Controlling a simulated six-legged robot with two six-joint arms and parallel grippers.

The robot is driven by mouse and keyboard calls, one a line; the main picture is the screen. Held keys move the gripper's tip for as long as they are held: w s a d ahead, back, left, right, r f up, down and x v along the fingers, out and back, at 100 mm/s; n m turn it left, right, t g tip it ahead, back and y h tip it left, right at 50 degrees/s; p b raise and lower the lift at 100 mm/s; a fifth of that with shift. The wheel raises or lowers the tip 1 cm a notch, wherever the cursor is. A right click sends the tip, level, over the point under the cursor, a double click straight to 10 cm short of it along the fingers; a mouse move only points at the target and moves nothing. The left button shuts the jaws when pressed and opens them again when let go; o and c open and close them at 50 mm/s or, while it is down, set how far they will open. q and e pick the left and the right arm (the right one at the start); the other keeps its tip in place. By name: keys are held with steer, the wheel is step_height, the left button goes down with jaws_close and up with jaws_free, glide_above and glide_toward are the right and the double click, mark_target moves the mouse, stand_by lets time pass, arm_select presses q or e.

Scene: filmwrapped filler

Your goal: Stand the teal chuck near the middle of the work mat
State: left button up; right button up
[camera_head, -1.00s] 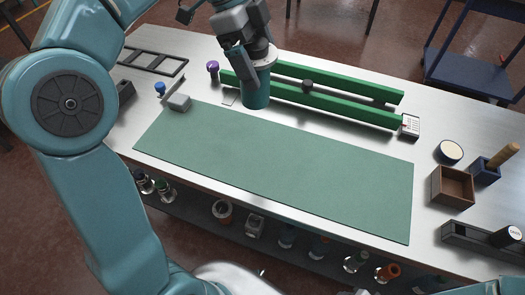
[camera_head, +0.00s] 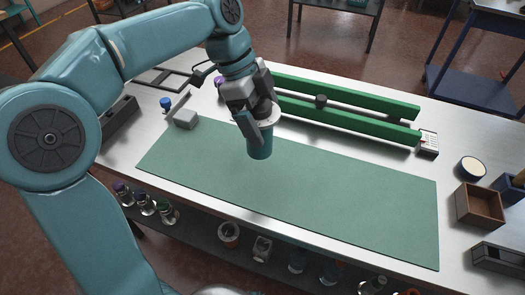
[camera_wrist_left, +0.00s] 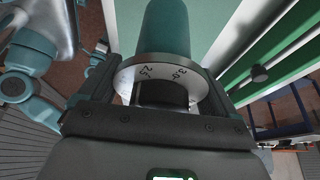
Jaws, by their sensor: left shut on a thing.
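The teal chuck (camera_head: 260,144) is a short teal cylinder with a pale ring at its top. My left gripper (camera_head: 262,118) is shut on its upper end and holds it upright over the back part of the green work mat (camera_head: 310,195), left of its middle. Whether its bottom touches the mat cannot be told. In the left wrist view the chuck (camera_wrist_left: 167,30) points away from the jaws, and its pale ring carries printed numbers. My right gripper is not in view.
Green rails (camera_head: 350,120) with a dark knob (camera_head: 321,101) lie behind the mat. A grey block (camera_head: 186,119) stands at the mat's back left corner. A brown box (camera_head: 480,205) and a round pale-topped tin (camera_head: 471,168) stand at right. The mat's middle and right are clear.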

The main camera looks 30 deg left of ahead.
arm_select(q)
step_height(320, 180, down, 4)
steer(key=shift+d+f, duration=0.1)
steer(key=shift+d, duration=0.05)
steer(key=shift+w+f+b, duration=0.1)
steer(key=shift+f+b, duration=0.3)
steer(key=shift+f, duration=1.9)
steer(key=shift+f, duration=0.1)
steer(key=o, duration=1.3)
steer(key=shift+f, duration=0.1)
steer(key=shift+o, duration=0.4)
